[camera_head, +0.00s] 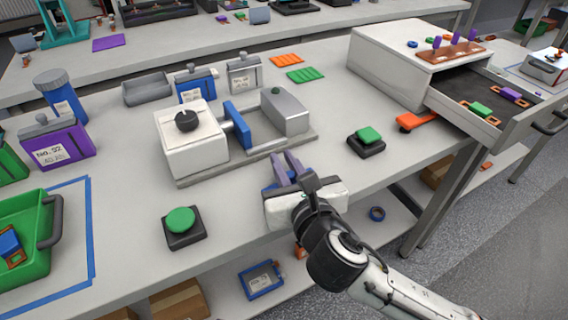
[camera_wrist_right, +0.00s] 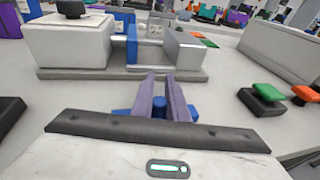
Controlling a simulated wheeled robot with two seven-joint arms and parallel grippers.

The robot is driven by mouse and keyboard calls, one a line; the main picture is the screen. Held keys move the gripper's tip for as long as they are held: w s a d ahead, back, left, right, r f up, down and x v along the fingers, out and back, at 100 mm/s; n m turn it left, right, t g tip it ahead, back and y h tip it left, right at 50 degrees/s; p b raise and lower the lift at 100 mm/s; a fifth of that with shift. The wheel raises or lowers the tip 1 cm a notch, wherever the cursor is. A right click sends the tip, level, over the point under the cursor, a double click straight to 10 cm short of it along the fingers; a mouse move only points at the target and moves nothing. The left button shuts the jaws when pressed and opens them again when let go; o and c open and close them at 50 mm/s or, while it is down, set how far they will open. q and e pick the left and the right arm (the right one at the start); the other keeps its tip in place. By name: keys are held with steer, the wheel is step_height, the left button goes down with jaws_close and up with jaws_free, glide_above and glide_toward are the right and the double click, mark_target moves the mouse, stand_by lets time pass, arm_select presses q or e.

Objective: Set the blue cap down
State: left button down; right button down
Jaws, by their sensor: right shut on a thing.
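My right gripper (camera_head: 285,169) is over the front part of the table, just in front of the clamp-like fixture. Its purple fingers also show in the wrist view (camera_wrist_right: 160,94), shut on the small blue cap (camera_wrist_right: 158,107). The cap sits low between the fingers. In the head view I cannot make out the cap apart from the gripper. My left gripper is not in view.
The fixture has a white block (camera_head: 194,139) with a black knob, a blue plate (camera_head: 237,126) and a grey block (camera_head: 284,110). Green buttons stand at left (camera_head: 181,220) and right (camera_head: 368,134). An open drawer (camera_head: 486,130) juts out right. Bare tabletop lies left of my gripper.

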steer(key=shift+f, duration=0.2)
steer(key=shift+f, duration=0.1)
steer(key=c, duration=1.7)
jaws_free()
steer(key=shift+c, duration=0.2)
steer(key=shift+f, duration=0.1)
